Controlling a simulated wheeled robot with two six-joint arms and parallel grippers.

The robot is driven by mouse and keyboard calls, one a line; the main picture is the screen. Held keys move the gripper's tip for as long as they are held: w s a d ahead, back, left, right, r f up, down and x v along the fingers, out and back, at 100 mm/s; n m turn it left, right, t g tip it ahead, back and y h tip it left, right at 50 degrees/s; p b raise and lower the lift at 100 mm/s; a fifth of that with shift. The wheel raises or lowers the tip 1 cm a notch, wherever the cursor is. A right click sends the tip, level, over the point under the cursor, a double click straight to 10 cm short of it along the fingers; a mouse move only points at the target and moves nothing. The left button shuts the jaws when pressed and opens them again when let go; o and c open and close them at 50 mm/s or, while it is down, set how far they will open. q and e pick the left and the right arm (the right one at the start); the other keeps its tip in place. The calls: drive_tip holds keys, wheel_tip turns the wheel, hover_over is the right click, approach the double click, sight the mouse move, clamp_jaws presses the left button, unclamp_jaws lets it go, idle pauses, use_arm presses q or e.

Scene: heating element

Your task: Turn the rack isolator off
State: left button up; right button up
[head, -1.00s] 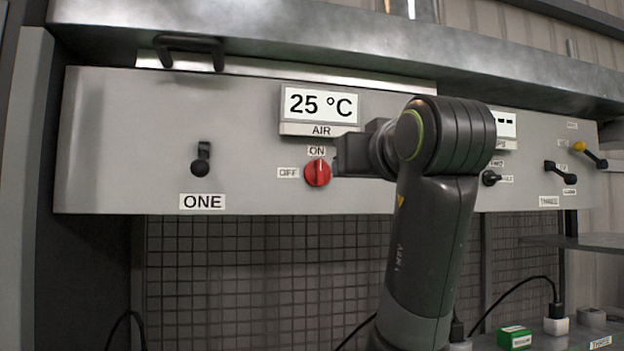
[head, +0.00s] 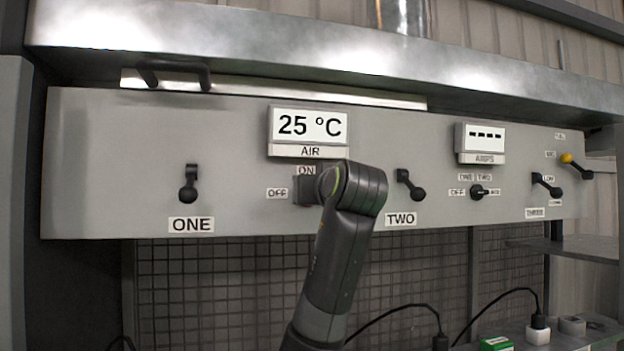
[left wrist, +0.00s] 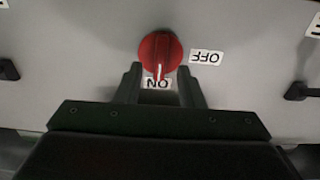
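The red rotary knob (left wrist: 160,52) is the rack isolator. Its white pointer mark is towards the ON label (left wrist: 157,83), with the OFF label (left wrist: 207,57) to one side. The left wrist view shows the panel upside down. My left gripper (left wrist: 159,70) is open, its two dark fingers spread either side of the ON label with their tips close to the knob's edge. I cannot tell whether they touch it. In the head view my left arm and gripper (head: 307,190) hide most or all of the knob. My right gripper is not in view.
Switch ONE (head: 188,184) is left of the knob and switch TWO (head: 410,185) is right of it. A smaller black selector (head: 484,191) and levers lie further right. The AIR display (head: 309,126) reads 25 °C above the knob. A metal ledge overhangs the panel.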

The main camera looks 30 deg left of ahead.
use_arm(q)
drive_tip(key=shift+x, duration=0.9)
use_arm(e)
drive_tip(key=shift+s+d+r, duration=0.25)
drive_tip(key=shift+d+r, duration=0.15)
use_arm(q)
drive_tip(key=shift+c, duration=0.4)
clamp_jaws()
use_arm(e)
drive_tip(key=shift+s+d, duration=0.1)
